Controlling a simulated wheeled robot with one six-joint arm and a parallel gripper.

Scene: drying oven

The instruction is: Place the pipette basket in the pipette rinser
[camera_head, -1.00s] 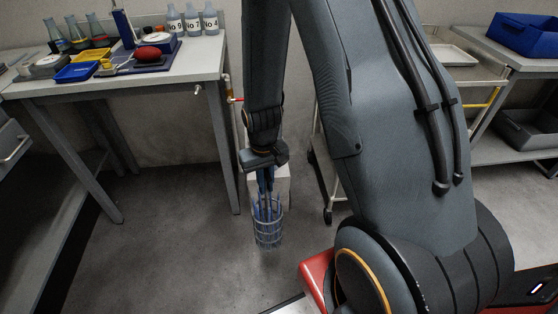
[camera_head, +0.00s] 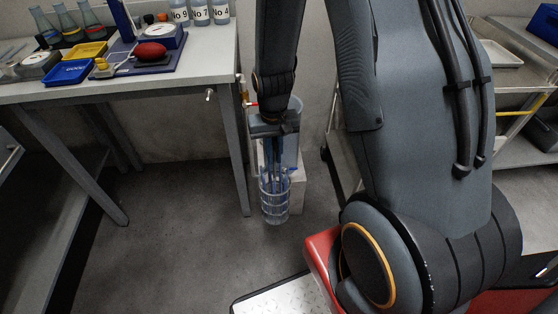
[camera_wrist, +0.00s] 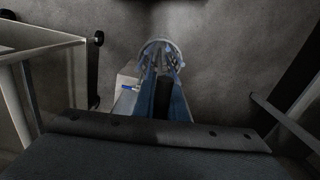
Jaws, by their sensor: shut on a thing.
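My gripper (camera_head: 274,138) points down and is shut on the upper part of the pipette basket (camera_head: 274,208). The basket is a round wire cage with blue-tinted pipettes in it; it hangs upright above the floor. In the wrist view the basket (camera_wrist: 160,48) shows beyond the fingers, its upper part mostly hidden. The pipette rinser (camera_head: 292,132), a translucent bluish cylinder, stands behind my gripper, partly hidden by it. The basket hangs in front of the rinser, outside it, with its bottom lower than the rinser in the picture.
A pale block (camera_head: 298,190) stands under the rinser. A workbench (camera_head: 110,88) with flasks, trays and bottles is at left, its leg (camera_head: 236,160) close to the basket. A wheeled cart (camera_head: 345,165) is at right. Open floor (camera_head: 180,240) lies in front.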

